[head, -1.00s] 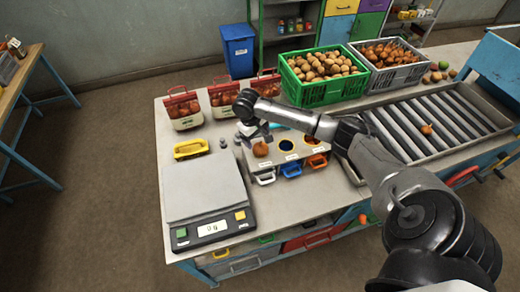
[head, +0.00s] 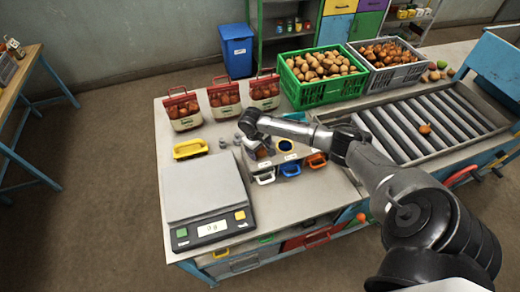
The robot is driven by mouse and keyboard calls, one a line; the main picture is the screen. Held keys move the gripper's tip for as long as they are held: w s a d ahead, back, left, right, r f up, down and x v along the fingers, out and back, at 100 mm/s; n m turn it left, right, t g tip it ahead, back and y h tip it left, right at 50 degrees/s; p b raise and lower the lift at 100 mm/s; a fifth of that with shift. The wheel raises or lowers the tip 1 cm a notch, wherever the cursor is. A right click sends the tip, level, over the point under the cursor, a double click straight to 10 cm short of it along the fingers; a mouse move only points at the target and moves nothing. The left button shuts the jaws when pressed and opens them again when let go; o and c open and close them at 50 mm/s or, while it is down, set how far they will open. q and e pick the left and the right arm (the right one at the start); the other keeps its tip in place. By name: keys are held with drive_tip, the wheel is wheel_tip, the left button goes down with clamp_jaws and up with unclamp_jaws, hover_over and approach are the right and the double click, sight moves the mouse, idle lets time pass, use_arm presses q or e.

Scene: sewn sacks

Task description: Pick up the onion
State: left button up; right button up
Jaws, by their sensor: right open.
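My right arm reaches in from the right, and my right gripper (head: 256,146) points down at the left part of a small white sorting box with round holes (head: 309,150). Its jaws are open. An onion at the box's left hole is almost wholly hidden by the gripper; a bit of brown shows beside the jaws, and I cannot tell whether they touch it. Another onion (head: 425,129) lies alone on the grey rollers (head: 455,120), well to the right of the gripper. My left gripper is not in view.
A scale (head: 205,188) and a yellow-handled item (head: 190,149) stand left of the box. Red-topped sacks (head: 183,112) stand behind. A green crate of potatoes (head: 318,97) and a grey crate of onions (head: 396,79) are at the back.

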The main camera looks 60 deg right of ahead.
drive_tip(key=shift+c, duration=0.4)
drive_tip(key=c, duration=0.7)
drive_tip(key=shift+r, duration=0.1)
